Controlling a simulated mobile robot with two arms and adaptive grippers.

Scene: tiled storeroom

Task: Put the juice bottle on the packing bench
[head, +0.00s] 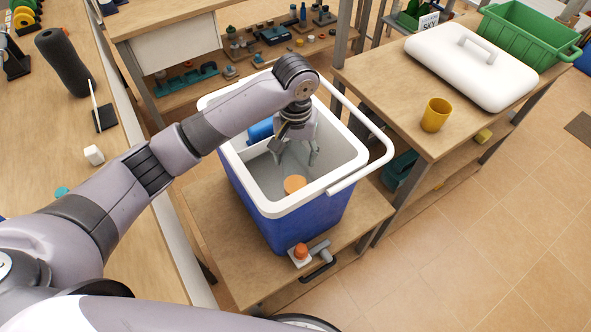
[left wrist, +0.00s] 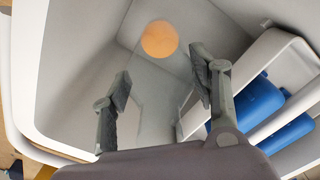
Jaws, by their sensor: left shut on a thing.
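The blue and white cooler (head: 300,222) stands open on a low wooden stand. My left gripper (head: 295,155) reaches down inside it from above. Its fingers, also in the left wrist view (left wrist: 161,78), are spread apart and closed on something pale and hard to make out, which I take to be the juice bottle. A round orange top (head: 295,184) shows in the cooler, and in the wrist view (left wrist: 159,39) it lies beyond the fingertips; its body is barely visible. A long wooden bench at left (head: 133,210) may be the packing bench. My right gripper is out of view.
A blue thing (head: 260,130) lies in the cooler beside the gripper. The cooler's raised handle (head: 368,172) is at its right. The right table holds a white lid (head: 470,65), yellow cup (head: 435,115) and green crate (head: 530,35). A white cube (head: 94,155) stands on the left bench.

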